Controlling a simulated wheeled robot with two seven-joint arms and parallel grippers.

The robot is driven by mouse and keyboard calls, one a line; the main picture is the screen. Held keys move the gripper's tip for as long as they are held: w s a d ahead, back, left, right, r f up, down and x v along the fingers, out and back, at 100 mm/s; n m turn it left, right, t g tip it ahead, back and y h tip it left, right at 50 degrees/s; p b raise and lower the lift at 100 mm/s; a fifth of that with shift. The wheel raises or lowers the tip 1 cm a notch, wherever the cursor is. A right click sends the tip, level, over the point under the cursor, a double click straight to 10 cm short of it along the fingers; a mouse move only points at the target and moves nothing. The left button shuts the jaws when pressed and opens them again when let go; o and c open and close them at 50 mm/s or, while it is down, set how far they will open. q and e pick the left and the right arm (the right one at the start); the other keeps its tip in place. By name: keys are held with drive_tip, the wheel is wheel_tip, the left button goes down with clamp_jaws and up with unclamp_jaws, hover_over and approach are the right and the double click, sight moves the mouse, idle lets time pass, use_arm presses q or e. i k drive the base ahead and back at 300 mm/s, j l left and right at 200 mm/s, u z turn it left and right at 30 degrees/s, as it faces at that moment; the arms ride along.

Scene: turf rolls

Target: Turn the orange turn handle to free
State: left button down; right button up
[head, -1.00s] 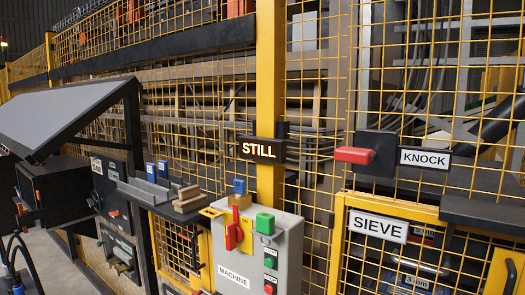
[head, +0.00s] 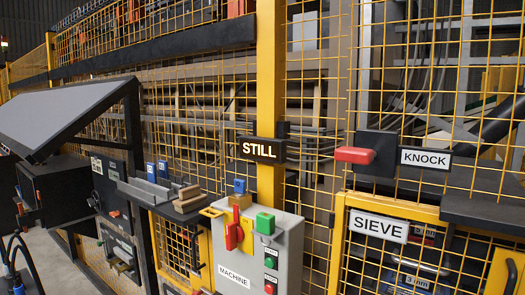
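No label reading "free" is legible, and I cannot tell for certain which part is the orange turn handle. A small orange-red part (head: 114,213) sits on a black panel (head: 106,186) at the left, too small to read its position. A red turn handle (head: 234,232) stands upright on a yellow plate on the grey machine box (head: 240,262). A red-orange lever (head: 355,155) juts left from a black block beside the KNOCK label (head: 425,158). Neither of my grippers is clearly in view.
A yellow mesh fence (head: 215,110) runs across the scene. A STILL sign (head: 264,150) hangs on its yellow post. A grey sloped panel (head: 62,118) overhangs the left side. A yellow-framed SIEVE door (head: 379,226) is at right. Dark cables (head: 14,262) show at bottom left.

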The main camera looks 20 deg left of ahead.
sight(116, 214)
drive_tip(key=u, duration=1.5)
drive_tip(key=z, duration=0.25)
drive_tip(key=i+j+z, duration=0.1)
drive_tip(key=j+z, duration=0.15)
drive_tip(key=i+j+z, duration=0.1)
drive_tip(key=j+z, duration=0.2)
drive_tip(key=j, duration=0.15)
drive_tip(key=i+j+z, duration=0.15)
drive_tip(key=j, duration=0.7)
drive_tip(key=j+z, duration=0.2)
drive_tip(key=j, duration=1.6)
drive_tip(key=i+j, duration=0.15)
drive_tip(key=j, duration=0.75)
drive_tip(key=i, duration=0.1)
